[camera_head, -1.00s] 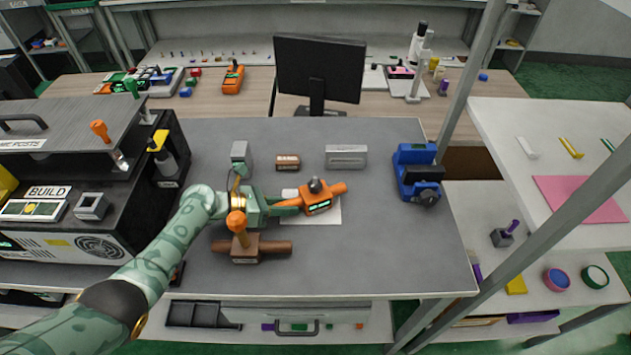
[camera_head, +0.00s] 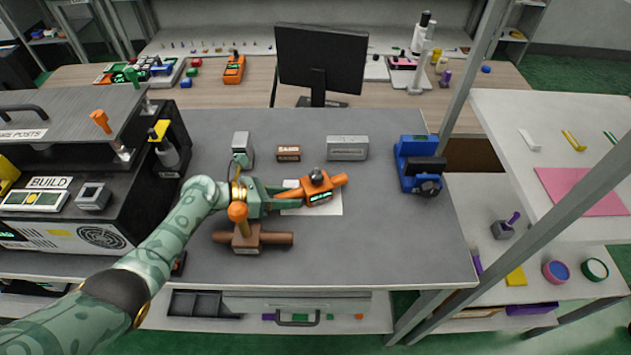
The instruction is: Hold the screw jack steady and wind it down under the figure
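An orange unit (camera_head: 319,197) with a dark knob on top, a small lit green display and a bar out each side sits on a white sheet (camera_head: 333,208) on the grey table; it looks like the screw jack. The display's figure is too small to read. My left gripper (camera_head: 287,196) is at the unit's left bar, its fingers pointing right. I cannot tell whether they grip the bar or only straddle it. My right gripper is not in view.
A brown fixture (camera_head: 249,241) with an orange ball lever stands close in front of my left gripper. Behind are a grey block (camera_head: 242,148), a brown block (camera_head: 288,153) and a grey box (camera_head: 347,148). A blue device (camera_head: 418,165) stands right. The table's front right is clear.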

